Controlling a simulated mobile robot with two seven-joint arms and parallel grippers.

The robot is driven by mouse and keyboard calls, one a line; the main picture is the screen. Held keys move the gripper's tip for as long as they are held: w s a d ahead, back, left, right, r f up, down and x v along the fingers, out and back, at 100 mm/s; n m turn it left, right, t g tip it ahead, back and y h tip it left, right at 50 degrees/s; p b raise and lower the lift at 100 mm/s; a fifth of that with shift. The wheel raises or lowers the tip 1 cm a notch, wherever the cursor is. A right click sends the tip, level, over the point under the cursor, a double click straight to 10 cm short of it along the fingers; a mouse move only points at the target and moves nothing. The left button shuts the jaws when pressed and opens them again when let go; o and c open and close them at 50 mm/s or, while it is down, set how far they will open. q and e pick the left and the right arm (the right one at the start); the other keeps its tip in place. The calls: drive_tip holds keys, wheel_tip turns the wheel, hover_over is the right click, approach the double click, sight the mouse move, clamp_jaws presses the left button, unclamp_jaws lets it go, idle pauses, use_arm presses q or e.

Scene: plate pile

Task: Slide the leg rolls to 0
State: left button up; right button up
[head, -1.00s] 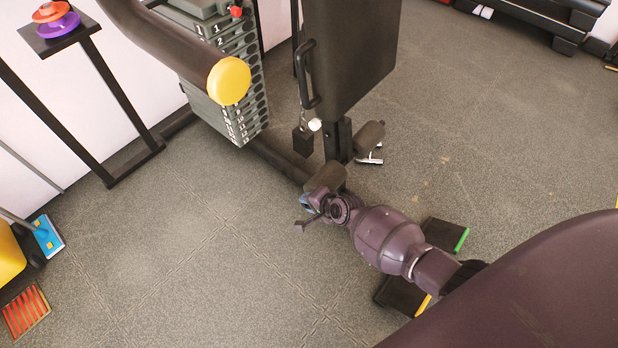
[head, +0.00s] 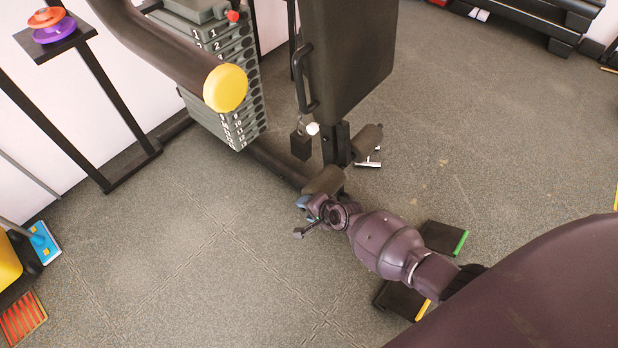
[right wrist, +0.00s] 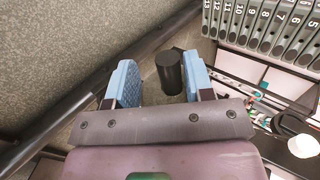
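The near leg roll (head: 323,180), a dark padded cylinder, sits low at the foot of the machine's post. The far leg roll (head: 367,138) sticks out on the other side of the post. My right gripper (head: 306,205), with blue fingers, is at the near roll's lower left end. In the right wrist view my right gripper (right wrist: 158,85) is open, with a black cylinder (right wrist: 169,73), apparently a leg roll, between the fingers and nearer the right one. I cannot tell if they touch. My left gripper is not in view.
The weight stack (head: 222,85) and a yellow-capped padded arm (head: 225,88) stand at upper left. The dark backrest (head: 350,55) rises above the rolls. Two dark foot plates (head: 440,238) lie by my right arm.

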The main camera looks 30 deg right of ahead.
drive_tip(key=p+v, duration=0.4)
drive_tip(key=v, duration=0.7)
drive_tip(key=shift+p, duration=0.4)
drive_tip(key=shift+f, duration=0.1)
